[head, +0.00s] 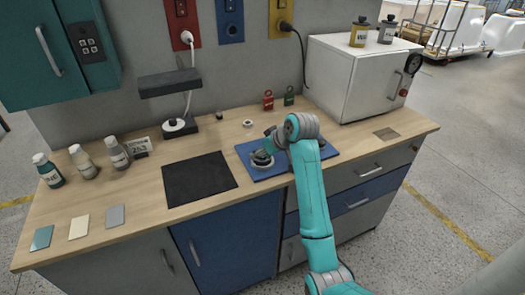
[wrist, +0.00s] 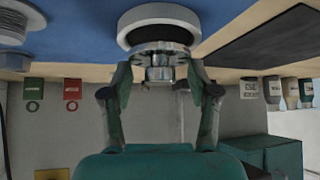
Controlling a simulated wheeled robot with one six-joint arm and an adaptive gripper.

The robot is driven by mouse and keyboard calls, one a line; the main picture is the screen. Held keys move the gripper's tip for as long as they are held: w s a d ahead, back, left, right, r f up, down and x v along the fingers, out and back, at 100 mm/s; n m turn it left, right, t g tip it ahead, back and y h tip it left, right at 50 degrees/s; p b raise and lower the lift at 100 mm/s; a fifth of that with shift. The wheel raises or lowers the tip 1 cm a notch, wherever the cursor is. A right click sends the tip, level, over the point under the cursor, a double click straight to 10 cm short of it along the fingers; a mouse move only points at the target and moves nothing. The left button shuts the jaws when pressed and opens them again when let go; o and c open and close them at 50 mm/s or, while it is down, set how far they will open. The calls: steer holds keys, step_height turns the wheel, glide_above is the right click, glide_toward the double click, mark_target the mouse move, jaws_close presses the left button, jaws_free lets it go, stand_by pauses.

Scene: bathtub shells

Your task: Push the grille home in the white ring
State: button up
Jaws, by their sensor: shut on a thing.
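The white ring (wrist: 128,22) lies on the blue mat (wrist: 85,22), its opening dark. In the head view the ring (head: 262,166) shows partly under my gripper (head: 264,154). In the wrist view my gripper (wrist: 160,78) is shut on the hub of the metal grille (wrist: 160,60), one finger on each side. The grille's round edge overlaps the ring's opening in that view. I cannot tell whether it touches the ring or how deep it sits. My arm hides the mat's middle in the head view.
A grey ribbed round thing (wrist: 18,25) lies on the mat to one side. The black mat (head: 200,179) is left of the blue one. A white cabinet (head: 355,80) stands at the back right. Red (head: 267,100) and green (head: 289,96) tags stand behind. Bottles (head: 82,161) stand at left.

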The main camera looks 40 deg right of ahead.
steer(key=shift+f, duration=0.7)
steer(key=shift+r, duration=0.45)
steer(key=shift+f, duration=0.4)
stand_by(1.8)
steer(key=shift+r, duration=0.4)
steer(key=shift+f, duration=0.55)
stand_by(1.4)
steer(key=shift+r, duration=0.2)
steer(key=shift+r, duration=0.35)
steer(key=shift+f, duration=0.15)
stand_by(1.6)
